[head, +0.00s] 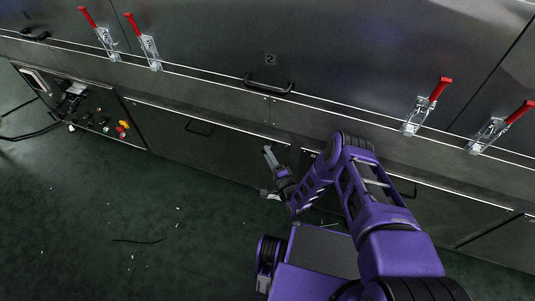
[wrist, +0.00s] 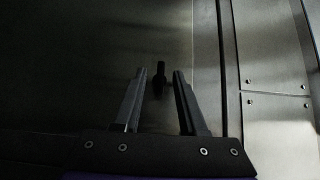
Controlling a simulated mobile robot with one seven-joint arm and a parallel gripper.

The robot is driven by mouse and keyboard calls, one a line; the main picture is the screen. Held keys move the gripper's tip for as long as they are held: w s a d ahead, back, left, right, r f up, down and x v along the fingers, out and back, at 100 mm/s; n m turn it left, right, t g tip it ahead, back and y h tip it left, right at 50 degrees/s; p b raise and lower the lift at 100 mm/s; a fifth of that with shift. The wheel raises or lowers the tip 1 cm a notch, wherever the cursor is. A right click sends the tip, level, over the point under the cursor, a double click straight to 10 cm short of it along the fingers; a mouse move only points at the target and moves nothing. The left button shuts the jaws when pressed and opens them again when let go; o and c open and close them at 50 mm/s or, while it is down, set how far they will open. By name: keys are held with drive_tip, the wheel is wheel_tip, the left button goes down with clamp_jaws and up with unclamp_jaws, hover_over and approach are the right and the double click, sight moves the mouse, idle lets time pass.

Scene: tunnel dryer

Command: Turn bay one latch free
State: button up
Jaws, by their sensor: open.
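Toggle latches with red handles line the dryer's front edge in the head view. Two stand at the left, an outer latch (head: 104,38) and an inner latch (head: 149,48), on either side of a panel seam. The panel between the left and right pairs bears the number 2 (head: 270,59). No number 1 shows, so I cannot tell for sure which latch is bay one's. My gripper (head: 265,171) is open and empty by the lower panels, below and apart from the latches. In the wrist view its fingers (wrist: 160,73) point at a grey metal panel; no latch shows there.
Two more latches (head: 418,116) (head: 486,134) stand at the right. A black bar handle (head: 269,86) is on panel 2. A control box (head: 92,110) with buttons and a cable is at the left. In the wrist view a small dark handle-like part (wrist: 159,80) shows between my fingers. The green floor is mostly clear.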

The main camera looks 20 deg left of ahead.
clamp_jaws()
drive_tip(key=shift+r, duration=0.15)
idle(0.4)
drive_tip(key=shift+a+r+n+g+h, duration=0.2)
drive_tip(key=shift+n+g+h, duration=0.55)
drive_tip(key=shift+n+h, duration=1)
drive_tip(key=shift+a+r+n+g+h, duration=0.2)
drive_tip(key=shift+n+g+h, duration=0.8)
drive_tip(key=shift+h, duration=1.4)
drive_tip(key=shift+a+r+n+g+h, duration=0.1)
drive_tip(key=shift+a+n+g+h, duration=0.3)
drive_tip(key=shift+n+h, duration=1.45)
drive_tip(key=shift+w+d+h, duration=0.1)
drive_tip(key=shift+d+h, duration=0.05)
drive_tip(key=shift+h, duration=0.15)
unclamp_jaws()
